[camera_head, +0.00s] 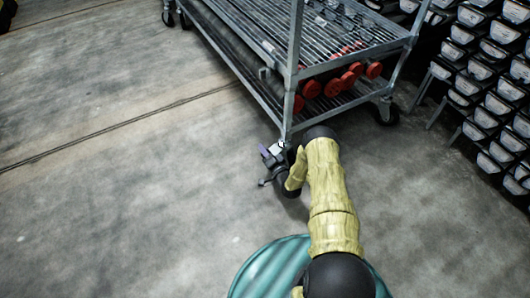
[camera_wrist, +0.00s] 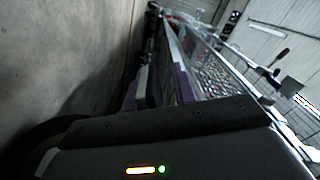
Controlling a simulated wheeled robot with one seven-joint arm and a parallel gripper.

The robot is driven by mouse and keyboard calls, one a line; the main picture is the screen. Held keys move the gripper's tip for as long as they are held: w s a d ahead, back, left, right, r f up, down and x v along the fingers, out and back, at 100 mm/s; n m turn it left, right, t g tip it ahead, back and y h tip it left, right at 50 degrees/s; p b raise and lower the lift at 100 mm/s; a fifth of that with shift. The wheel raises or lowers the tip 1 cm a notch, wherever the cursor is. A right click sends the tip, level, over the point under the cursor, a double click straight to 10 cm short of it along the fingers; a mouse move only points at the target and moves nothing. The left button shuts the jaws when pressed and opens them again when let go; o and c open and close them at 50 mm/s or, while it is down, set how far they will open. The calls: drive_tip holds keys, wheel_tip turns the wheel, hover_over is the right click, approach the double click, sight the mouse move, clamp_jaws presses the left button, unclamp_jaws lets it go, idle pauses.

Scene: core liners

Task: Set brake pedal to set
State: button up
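A grey metal cart (camera_head: 292,75) stands at the top centre of the head view. My gripper (camera_head: 268,156) is low at the foot of its near corner post, by the caster there. My arm and gripper cover much of that caster, and I cannot pick out its brake pedal clearly. In the wrist view, the purple fingers of my gripper (camera_wrist: 157,90) are apart. A narrow grey piece shows between or beyond them; I cannot tell whether they touch it. The cart also shows in the wrist view (camera_wrist: 228,75), stretching away at the right.
Red-ended cylinders (camera_head: 333,88) lie on the cart's lower shelf. Another dark caster (camera_head: 386,113) stands at the cart's right corner. Racks of black bins (camera_head: 485,70) fill the right side. The concrete floor at left is clear.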

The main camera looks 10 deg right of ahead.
drive_tip(key=shift+d, duration=0.15)
drive_tip(key=shift+s+d+p, duration=0.2)
drive_tip(key=shift+s+p, duration=0.15)
drive_tip(key=shift+s, duration=0.15)
drive_tip(key=p+v, duration=0.7)
drive_tip(key=v, duration=0.9)
drive_tip(key=shift+s, duration=0.2)
